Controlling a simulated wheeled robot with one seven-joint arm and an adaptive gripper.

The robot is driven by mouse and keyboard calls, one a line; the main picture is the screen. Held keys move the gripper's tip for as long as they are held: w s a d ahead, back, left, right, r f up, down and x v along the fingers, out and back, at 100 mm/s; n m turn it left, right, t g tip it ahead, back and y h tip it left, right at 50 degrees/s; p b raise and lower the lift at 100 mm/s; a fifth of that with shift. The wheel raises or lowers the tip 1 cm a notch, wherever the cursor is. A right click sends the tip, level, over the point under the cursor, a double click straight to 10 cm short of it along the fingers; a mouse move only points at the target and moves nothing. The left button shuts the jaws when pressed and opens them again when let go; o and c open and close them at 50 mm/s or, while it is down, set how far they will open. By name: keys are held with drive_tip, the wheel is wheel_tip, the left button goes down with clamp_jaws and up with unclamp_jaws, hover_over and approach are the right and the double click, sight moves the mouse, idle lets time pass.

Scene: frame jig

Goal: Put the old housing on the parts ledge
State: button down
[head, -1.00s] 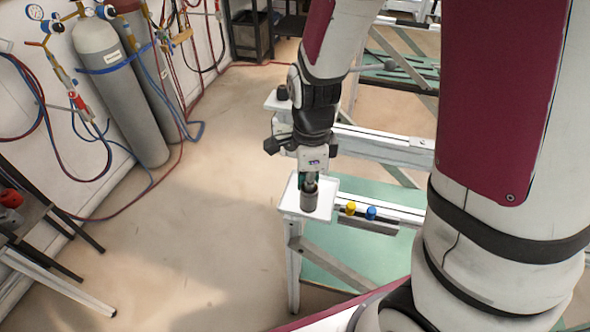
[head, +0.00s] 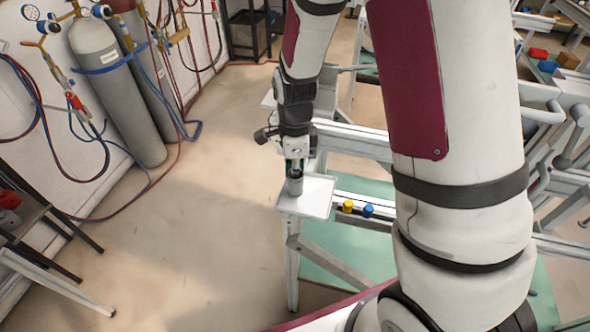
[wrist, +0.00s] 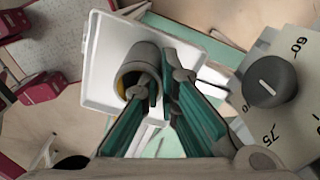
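The old housing (head: 295,186) is a short grey hollow cylinder, upright at the left side of the white tray-like parts ledge (head: 318,203). In the wrist view the housing (wrist: 128,73) shows its open mouth and a yellow inside, with the ledge (wrist: 105,45) behind it. My gripper (head: 294,172) is directly above the housing, pointing down. In the wrist view the teal fingers of my gripper (wrist: 158,88) close on the housing's near right wall, one seemingly inside the mouth. I cannot tell whether the housing's bottom touches the ledge.
A yellow part (head: 347,206) and a blue part (head: 368,210) sit on the rail right of the ledge. A dial (wrist: 272,82) with numbers shows at the right of the wrist view. Gas cylinders (head: 113,90) stand at the left wall. The floor left of the ledge is clear.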

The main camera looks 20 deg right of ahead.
drive_tip(key=shift+f, duration=0.1)
drive_tip(key=c, duration=2.3)
unclamp_jaws()
drive_tip(key=shift+f, duration=0.1)
drive_tip(key=o, duration=0.5)
wheel_tip(320, 180, up, 12)
drive_tip(key=s+d+r+n+t, duration=0.1)
drive_tip(key=s+r+n+t, duration=0.4)
drive_tip(key=s+r+n, duration=1)
drive_tip(key=shift+s+d+r+n+t, duration=0.35)
drive_tip(key=shift+s+n, duration=1.3)
drive_tip(key=shift+n, duration=1.35)
